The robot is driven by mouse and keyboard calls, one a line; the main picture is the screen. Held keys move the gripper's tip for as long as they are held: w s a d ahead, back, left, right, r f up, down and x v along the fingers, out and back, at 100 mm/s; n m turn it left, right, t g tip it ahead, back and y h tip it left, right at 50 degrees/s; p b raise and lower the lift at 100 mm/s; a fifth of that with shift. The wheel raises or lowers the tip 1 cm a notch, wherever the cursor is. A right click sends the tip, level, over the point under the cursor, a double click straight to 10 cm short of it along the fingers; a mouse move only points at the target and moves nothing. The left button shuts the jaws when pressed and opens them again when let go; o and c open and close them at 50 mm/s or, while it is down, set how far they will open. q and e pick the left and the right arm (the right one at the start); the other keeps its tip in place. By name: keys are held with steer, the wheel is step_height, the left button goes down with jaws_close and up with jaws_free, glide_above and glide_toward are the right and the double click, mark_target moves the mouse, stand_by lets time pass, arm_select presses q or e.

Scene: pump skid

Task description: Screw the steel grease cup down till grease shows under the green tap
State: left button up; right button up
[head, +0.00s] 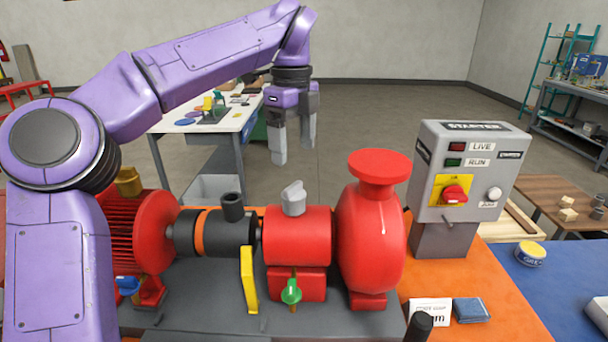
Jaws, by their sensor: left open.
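The steel grease cup (293,198), light grey with a flat winged top, stands on the red bearing housing (297,238) in the middle of the skid. The green tap (291,291) is low on the front of that housing, with a small brass-coloured stub below it. I can make out no grease under it. My left gripper (293,154) hangs fingers down above the grease cup in the picture. Its two grey fingers are apart and empty, clear of the cup. My right gripper is not in view.
A red flanged pump casing (370,240) stands right of the housing, a dark cup (232,207) and yellow lever (249,280) left. Further right are the grey starter box (462,170), a sign card (430,312), a blue cloth (470,310) and a yellow-lidded tin (530,253).

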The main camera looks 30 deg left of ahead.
mark_target(296, 181)
arm_select(q)
steer(key=s+f, duration=0.2)
steer(key=f, duration=0.1)
steer(key=shift+s+f, duration=0.2)
steer(key=shift+s, duration=0.1)
steer(key=f, duration=0.1)
steer(key=w+f, duration=0.2)
steer(key=f, duration=0.1)
steer(key=shift+w+d, duration=0.1)
steer(key=shift+w, duration=0.15)
steer(key=shift+w+f, duration=0.2)
steer(key=shift+f, duration=0.05)
steer(key=shift+s+r, duration=0.3)
steer(key=shift+s, duration=0.3)
steer(key=shift+s+r, duration=0.1)
steer(key=shift+s, duration=0.05)
steer(key=c, duration=0.5)
steer(key=shift+w, duration=0.2)
steer(key=c, duration=0.5)
steer(key=shift+f, duration=0.2)
steer(key=shift+c, duration=0.2)
steer(key=shift+m, duration=0.3)
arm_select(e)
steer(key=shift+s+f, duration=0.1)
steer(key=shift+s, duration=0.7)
